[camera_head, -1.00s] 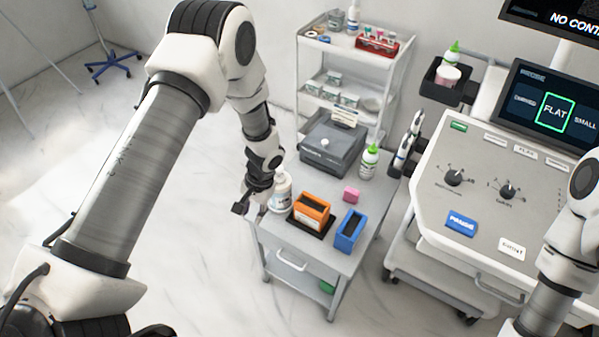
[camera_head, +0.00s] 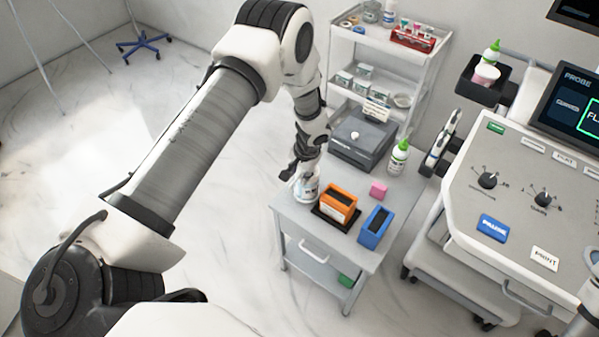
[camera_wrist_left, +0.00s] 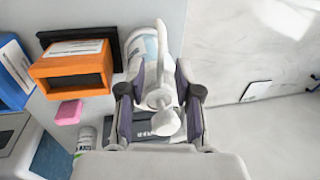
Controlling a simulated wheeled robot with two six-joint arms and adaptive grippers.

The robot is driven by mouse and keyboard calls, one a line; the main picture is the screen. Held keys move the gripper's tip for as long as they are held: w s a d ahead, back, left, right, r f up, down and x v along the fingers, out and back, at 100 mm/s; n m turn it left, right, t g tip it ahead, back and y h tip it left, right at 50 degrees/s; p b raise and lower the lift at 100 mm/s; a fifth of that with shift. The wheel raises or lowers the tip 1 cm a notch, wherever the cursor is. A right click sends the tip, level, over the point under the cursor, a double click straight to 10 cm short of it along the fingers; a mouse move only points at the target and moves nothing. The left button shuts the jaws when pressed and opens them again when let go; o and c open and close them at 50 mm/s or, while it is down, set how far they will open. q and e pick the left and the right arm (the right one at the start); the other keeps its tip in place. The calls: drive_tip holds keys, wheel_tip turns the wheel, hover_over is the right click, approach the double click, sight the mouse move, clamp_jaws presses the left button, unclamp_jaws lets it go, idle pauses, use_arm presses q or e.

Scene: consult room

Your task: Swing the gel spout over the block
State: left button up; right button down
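The white gel bottle (camera_head: 308,188) stands at the left edge of the grey cart top, partly behind my left gripper (camera_head: 298,172). In the left wrist view the bottle (camera_wrist_left: 146,45) shows beyond the fingers, with its white pump head and spout (camera_wrist_left: 162,100) between them. My left gripper (camera_wrist_left: 160,112) has its fingers apart, one on each side of the spout, with gaps visible. The pink block (camera_head: 378,190) lies on the cart, right of the bottle, and also shows in the left wrist view (camera_wrist_left: 68,112).
An orange box (camera_head: 340,202) on a dark base and a blue box (camera_head: 376,226) stand near the cart's front. A grey device (camera_head: 362,145) and a green-capped bottle (camera_head: 399,157) stand behind. The ultrasound console (camera_head: 520,200) is at right.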

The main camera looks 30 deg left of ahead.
use_arm(q)
drive_tip(key=shift+c, duration=0.4)
clamp_jaws()
